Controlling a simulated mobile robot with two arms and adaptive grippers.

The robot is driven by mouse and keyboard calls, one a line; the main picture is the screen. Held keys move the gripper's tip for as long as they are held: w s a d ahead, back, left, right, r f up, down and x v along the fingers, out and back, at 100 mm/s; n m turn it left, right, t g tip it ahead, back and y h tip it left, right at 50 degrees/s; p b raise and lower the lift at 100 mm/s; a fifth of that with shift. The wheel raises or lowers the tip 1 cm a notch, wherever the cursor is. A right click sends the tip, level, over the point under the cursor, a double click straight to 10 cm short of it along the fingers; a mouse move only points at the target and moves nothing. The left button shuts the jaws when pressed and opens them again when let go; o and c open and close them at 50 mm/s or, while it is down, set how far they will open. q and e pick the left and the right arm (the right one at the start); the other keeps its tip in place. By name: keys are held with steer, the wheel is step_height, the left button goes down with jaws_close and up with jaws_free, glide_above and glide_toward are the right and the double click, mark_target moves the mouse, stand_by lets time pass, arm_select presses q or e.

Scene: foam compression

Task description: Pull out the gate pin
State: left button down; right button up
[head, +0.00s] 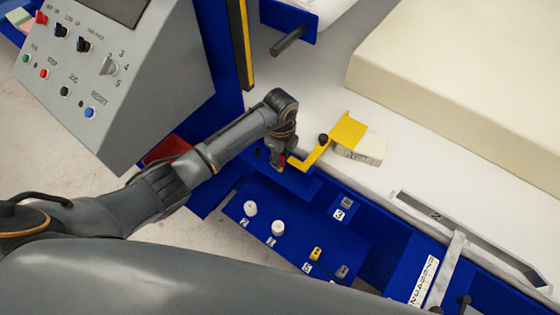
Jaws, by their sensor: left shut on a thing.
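My left gripper (281,165) points down at the blue machine edge, beside the near end of a yellow bent gate arm (318,152). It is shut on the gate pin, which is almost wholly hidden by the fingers. The yellow arm runs up and right to a flat yellow plate (347,130). A black knob (323,138) stands on the arm near its bend. My right gripper is out of view.
A small cream foam block (365,150) sits against the yellow plate on the white bed. A large cream foam slab (470,75) lies behind. A grey control panel (110,75) stands at left. A blue shelf (290,245) with small labelled parts lies below the gripper.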

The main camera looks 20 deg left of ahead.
arm_select(q)
steer(key=shift+r+p, duration=0.8)
steer(key=shift+r+p, duration=0.85)
steer(key=shift+r, duration=0.15)
stand_by(0.6)
steer(key=shift+r+p, duration=2.15)
steer(key=shift+r, duration=0.35)
